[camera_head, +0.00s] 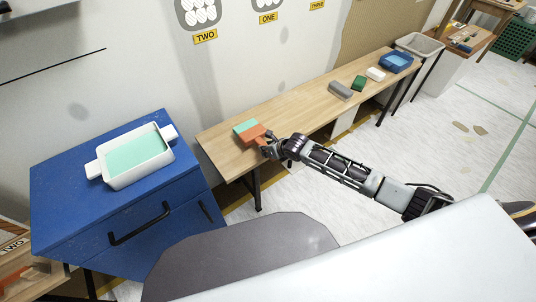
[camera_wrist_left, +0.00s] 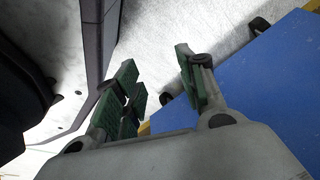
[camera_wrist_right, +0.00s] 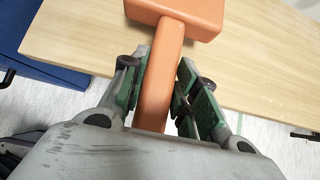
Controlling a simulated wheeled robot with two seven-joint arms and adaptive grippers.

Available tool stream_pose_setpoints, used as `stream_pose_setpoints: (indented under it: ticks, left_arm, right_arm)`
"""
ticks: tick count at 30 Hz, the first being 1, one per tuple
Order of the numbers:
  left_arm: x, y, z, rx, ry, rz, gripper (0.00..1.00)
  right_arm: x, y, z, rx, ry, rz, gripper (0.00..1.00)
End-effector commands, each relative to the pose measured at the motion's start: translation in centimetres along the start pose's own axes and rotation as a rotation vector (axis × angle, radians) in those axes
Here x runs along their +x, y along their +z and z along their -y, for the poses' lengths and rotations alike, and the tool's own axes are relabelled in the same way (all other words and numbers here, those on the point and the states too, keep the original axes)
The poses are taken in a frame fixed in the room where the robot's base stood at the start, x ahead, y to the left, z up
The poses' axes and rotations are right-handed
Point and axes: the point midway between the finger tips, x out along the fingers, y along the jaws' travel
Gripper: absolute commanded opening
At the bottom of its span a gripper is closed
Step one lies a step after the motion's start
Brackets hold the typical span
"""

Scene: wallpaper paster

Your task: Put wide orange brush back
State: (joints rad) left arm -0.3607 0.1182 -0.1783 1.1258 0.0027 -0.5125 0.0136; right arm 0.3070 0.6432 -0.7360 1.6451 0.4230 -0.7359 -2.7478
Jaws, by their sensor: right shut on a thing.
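The wide orange brush (camera_head: 256,137) is over the left end of the wooden bench, with pale green bristles at its far end. My right gripper (camera_head: 268,149) is shut on its handle. In the right wrist view the orange handle (camera_wrist_right: 162,85) runs between the fingers of the right gripper (camera_wrist_right: 165,90), and the brush head points away over the bench top. I cannot tell whether the head touches the wood. My left gripper (camera_wrist_left: 155,85) shows only in the left wrist view; its fingers are apart with nothing between them, near the blue cabinet.
The blue cabinet (camera_head: 62,190) bears a white tray (camera_head: 110,180) with pale green content. On the wooden bench (camera_head: 300,103) lie a grey block (camera_head: 341,90), a green block (camera_head: 358,83), a white block (camera_head: 375,74) and a blue tray (camera_head: 396,61). The bench's middle is clear.

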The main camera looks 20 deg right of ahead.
Motion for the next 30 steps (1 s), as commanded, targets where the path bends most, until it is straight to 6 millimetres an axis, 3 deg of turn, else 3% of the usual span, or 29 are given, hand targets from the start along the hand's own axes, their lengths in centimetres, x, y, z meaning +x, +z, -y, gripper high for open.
stream_pose_setpoints:
  ticks: [8, 18, 27, 28, 30]
  left_arm:
    - [0.2, 0.4, -0.1, 0.0, 0.002, 0.019, 0.4]
    - [-0.9, -1.9, -0.7, -0.002, 0.008, 0.004, 0.4]
    - [-0.6, -0.2, -0.9, -0.002, 0.01, 0.029, 0.4]
    - [-0.6, -0.1, -0.9, -0.002, 0.011, 0.033, 0.4]
    - [-0.7, 0.1, -0.9, -0.002, 0.011, 0.036, 0.4]
  right_arm:
    - [1.5, -1.4, 0.0, 0.001, 0.0, 0.001, 0.0]
    - [2.7, -2.5, 0.0, 0.0, 0.0, 0.002, 0.0]
    - [2.8, -2.7, 0.0, -0.001, 0.0, 0.002, 0.0]
    - [2.8, -2.7, 0.0, -0.001, 0.0, 0.0, 0.34]
    - [2.8, -2.7, 0.0, 0.0, 0.0, 0.0, 0.43]
